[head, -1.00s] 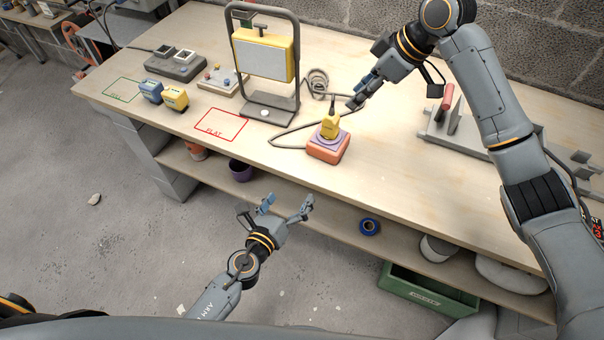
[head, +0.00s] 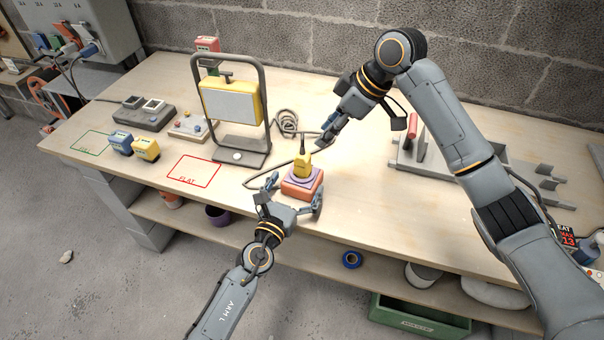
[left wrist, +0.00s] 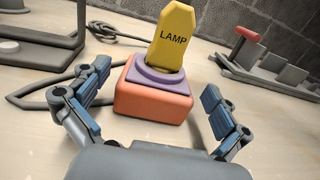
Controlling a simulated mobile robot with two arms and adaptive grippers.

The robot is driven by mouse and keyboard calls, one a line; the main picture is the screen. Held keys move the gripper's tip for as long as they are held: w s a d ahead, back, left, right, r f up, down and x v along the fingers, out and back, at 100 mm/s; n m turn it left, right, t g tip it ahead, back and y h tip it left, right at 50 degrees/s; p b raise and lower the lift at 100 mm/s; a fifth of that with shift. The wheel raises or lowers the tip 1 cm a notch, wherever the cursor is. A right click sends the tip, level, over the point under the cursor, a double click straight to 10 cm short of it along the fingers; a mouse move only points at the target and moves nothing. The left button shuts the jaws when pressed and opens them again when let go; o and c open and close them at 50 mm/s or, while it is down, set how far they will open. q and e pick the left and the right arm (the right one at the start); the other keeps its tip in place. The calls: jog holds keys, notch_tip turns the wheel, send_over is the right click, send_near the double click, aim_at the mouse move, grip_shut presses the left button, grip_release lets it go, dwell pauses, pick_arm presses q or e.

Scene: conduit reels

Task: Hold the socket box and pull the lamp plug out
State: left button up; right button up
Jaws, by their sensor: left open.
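The socket box (head: 300,189) is an orange block with a purple top on the bench near its front edge. The yellow lamp plug (head: 301,164) stands upright in it, and its dark cable leaves from the top. In the left wrist view the plug (left wrist: 173,38) reads LAMP and sits in the purple socket of the box (left wrist: 152,106). My left gripper (head: 294,195) is open at the front of the box, one finger on each side; in the left wrist view (left wrist: 153,92) gaps show beside the box. My right gripper (head: 327,138) hangs above and right of the plug, apart from it; its finger gap is unclear.
The work lamp (head: 231,105) with its grey frame stands left of the box, its cable looping on the bench. A blue plug (head: 121,142), a yellow plug (head: 146,149) and a red FLAT outline (head: 194,171) lie further left. A grey rack (head: 470,165) stands right.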

aim_at(306, 154)
pick_arm(q)
jog(key=shift+x, duration=1.75)
jog(key=c, duration=1.3)
jog(key=shift+o, duration=0.2)
pick_arm(e)
jog(key=o, duration=0.4)
jog(key=shift+a, duration=0.1)
jog(key=shift+w+a+r+m+h, duration=0.1)
jog(key=shift+w+m+h, duration=0.1)
jog(key=shift+h, duration=0.15)
jog(key=shift+w+a+r+m+h, duration=0.1)
jog(key=shift+m+h, duration=0.1)
jog(key=shift+h, duration=0.15)
jog(key=x, duration=0.6)
jog(key=shift+s+d, duration=0.1)
jog(key=shift+s+a+x, duration=0.1)
jog(key=shift+a+x, duration=0.1)
jog(key=shift+x, duration=1.3)
jog(key=shift+s+a+x, duration=0.1)
jog(key=shift+a+x, duration=0.1)
jog(key=shift+x, duration=1.35)
